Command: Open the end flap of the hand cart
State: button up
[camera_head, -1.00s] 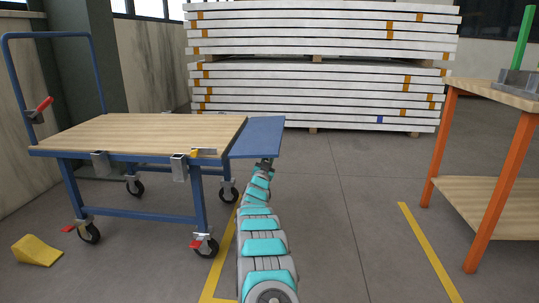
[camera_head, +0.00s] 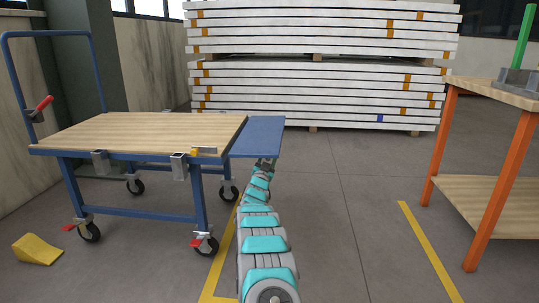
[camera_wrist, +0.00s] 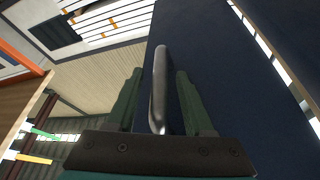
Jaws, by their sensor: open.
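The hand cart (camera_head: 140,132) stands at the left with a wooden top and a blue frame. Its blue end flap (camera_head: 258,136) sticks out from the right end, about level with the top. In the wrist view the flap (camera_wrist: 220,60) is a dark blue panel with a metal bar handle (camera_wrist: 160,85). My gripper (camera_head: 266,162) is at the flap's near edge in the head view. In the wrist view my gripper (camera_wrist: 158,90) is open, with one finger on each side of the handle and gaps showing. A latch with a yellow part (camera_head: 195,152) sits on the cart's near side.
A yellow wedge (camera_head: 37,250) lies on the floor at the left. An orange-legged workbench (camera_head: 480,185) stands at the right. A tall stack of white panels (camera_head: 320,95) is behind.

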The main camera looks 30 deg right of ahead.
jog(key=shift+v, duration=0.8)
jog(key=shift+p+v, duration=0.3)
jog(key=shift+v, duration=2.4)
jog(key=shift+a, duration=0.1)
